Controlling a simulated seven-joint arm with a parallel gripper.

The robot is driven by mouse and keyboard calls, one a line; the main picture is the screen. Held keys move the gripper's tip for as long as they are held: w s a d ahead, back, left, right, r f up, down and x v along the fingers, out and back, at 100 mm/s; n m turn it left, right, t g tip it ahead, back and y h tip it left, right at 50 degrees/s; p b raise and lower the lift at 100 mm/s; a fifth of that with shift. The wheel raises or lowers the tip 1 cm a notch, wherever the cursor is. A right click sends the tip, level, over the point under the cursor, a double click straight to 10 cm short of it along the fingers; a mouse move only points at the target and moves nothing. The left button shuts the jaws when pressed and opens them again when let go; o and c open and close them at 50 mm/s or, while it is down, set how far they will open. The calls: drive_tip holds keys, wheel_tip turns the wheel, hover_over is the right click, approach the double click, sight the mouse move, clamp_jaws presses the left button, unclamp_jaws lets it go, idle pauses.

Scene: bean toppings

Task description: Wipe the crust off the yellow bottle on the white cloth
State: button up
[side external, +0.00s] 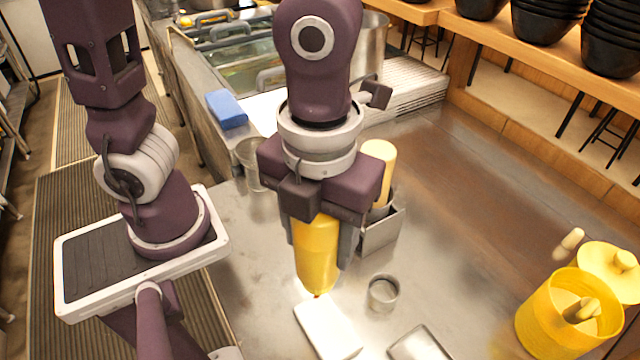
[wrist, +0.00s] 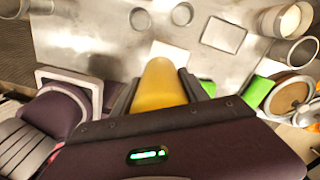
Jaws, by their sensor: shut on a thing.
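The yellow bottle (side external: 316,262) is held upside down, its nozzle pointing down with a small dark reddish spot at the tip. My gripper (side external: 318,248) is shut on it, with one finger on each side. The white cloth (side external: 328,330) lies flat on the steel counter below. The nozzle tip appears close over the cloth's far end; I cannot tell whether they touch. In the wrist view the bottle (wrist: 160,86) stands out between the fingers, and the cloth (wrist: 171,51) shows just beyond it. The nozzle is hidden there.
A metal ring (side external: 383,293) and a shallow metal tray (side external: 419,345) sit right of the cloth. A pale yellow bottle (side external: 379,165) stands in a metal holder (side external: 381,232) behind. A yellow tub (side external: 553,325) is at the far right. The middle right of the counter is clear.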

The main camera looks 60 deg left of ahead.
drive_tip(key=shift+f, duration=0.65)
drive_tip(key=shift+d+f, duration=0.3)
drive_tip(key=d+f, duration=0.4)
drive_tip(key=d, duration=0.1)
drive_tip(key=a, duration=0.4)
drive_tip(key=shift+a+r, duration=0.25)
drive_tip(key=shift+r, duration=0.05)
drive_tip(key=shift+a, duration=0.55)
drive_tip(key=shift+f, duration=0.75)
